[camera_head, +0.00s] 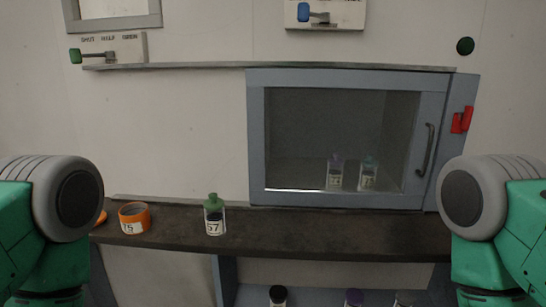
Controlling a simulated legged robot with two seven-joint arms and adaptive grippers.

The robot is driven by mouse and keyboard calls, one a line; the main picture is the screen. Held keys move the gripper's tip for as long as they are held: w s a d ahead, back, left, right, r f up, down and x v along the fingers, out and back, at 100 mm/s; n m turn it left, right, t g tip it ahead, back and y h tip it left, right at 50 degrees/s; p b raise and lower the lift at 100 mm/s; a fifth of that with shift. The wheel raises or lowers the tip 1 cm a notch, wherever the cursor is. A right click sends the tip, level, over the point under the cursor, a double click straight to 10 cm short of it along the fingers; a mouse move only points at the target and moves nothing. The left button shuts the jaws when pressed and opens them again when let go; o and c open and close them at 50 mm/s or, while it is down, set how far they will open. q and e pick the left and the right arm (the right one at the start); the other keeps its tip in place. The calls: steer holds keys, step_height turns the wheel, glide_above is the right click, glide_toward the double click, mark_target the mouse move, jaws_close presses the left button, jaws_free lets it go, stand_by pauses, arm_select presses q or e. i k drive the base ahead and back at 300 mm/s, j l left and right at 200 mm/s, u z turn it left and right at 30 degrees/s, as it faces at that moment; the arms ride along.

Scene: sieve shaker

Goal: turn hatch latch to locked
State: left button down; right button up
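The hatch (256,140) is a blue-grey framed door with a dark window, set in the wall right of centre, and it looks closed. A dark curved handle (427,150) is on its right side. The red latch (462,120) sits on the frame just right of the door; its exact setting is too small to tell. My green arms with grey rounded joints show at the left and right edges. Neither gripper's fingers can be seen. Nothing of mine touches the latch or the hatch.
A dark shelf (290,236) runs below the hatch, with an orange ring-shaped container (134,218) and a green-capped bottle (214,216). Two bottles (335,173) stand behind the window. More bottles stand below.

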mark_target(465, 117)
steer(key=k+l+z, duration=0.1)
steer(key=z, duration=0.7)
